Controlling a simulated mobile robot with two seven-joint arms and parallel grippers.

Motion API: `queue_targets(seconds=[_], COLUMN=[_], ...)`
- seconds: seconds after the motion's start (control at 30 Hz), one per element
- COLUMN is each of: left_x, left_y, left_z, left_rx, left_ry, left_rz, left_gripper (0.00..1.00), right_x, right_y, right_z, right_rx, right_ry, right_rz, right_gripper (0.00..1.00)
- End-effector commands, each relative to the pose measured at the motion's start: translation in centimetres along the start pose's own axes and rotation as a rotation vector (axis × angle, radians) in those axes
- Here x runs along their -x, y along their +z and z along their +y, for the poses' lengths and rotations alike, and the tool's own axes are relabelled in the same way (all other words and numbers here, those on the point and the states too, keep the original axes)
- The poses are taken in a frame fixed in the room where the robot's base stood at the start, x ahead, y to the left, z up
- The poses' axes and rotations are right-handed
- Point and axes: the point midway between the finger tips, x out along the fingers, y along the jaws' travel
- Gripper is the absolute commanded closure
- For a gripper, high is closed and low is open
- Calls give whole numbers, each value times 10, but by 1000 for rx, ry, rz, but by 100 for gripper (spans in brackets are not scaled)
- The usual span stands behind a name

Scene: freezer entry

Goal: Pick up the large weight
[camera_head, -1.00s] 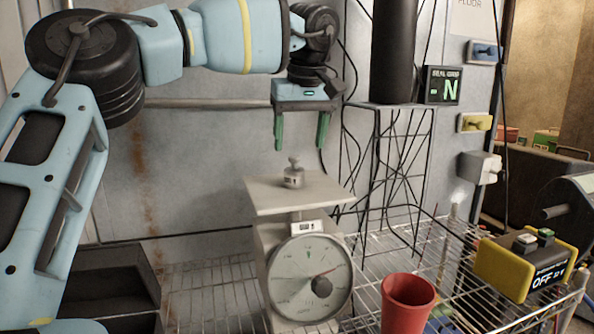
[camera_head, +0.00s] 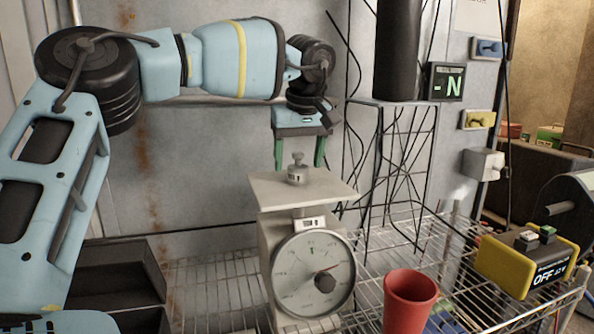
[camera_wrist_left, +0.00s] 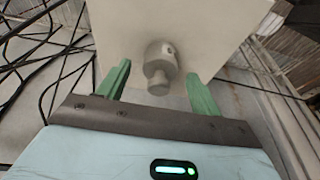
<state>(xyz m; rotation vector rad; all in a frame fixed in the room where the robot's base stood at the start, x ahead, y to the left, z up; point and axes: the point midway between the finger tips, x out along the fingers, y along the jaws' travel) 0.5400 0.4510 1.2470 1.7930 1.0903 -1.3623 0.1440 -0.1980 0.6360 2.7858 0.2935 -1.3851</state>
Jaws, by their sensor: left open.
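A grey metal weight (camera_head: 298,172) with a knob on top stands upright on the pan (camera_head: 268,190) of a dial scale (camera_head: 314,272). My left gripper (camera_head: 299,160) is open, pointing down, with its green fingers on either side of the weight's knob and seemingly just behind it. In the left wrist view the weight (camera_wrist_left: 160,65) lies between and a little beyond the two open fingers (camera_wrist_left: 160,88), with gaps on both sides and no contact visible. The lower fingertips are partly hidden in the head view. My right gripper is not in view.
The scale stands on a wire shelf (camera_head: 215,290). A red cup (camera_head: 409,300) stands at its front right, and a yellow-black box (camera_head: 525,262) reading OFF is farther right. A black wire frame (camera_head: 400,150) with loose cables rises behind the scale. Dark bins (camera_head: 110,270) sit at left.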

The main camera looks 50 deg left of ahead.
Motion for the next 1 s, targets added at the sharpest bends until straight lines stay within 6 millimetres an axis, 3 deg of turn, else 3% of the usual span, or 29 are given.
queue_targets(seconds=[0.2,0.43,0.93,1.0], left_x=[-20,-22,-21,-20], left_y=[0,0,0,0], left_z=[-1,0,0,0], left_rx=[0,1,0,1], left_ry=[0,0,0,2], left_rz=[-1,-1,0,1], left_gripper=[35,35,99,100], right_x=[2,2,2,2], right_y=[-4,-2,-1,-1], right_z=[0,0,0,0], right_rx=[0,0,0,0], right_ry=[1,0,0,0], right_rz=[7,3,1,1], right_gripper=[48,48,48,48])
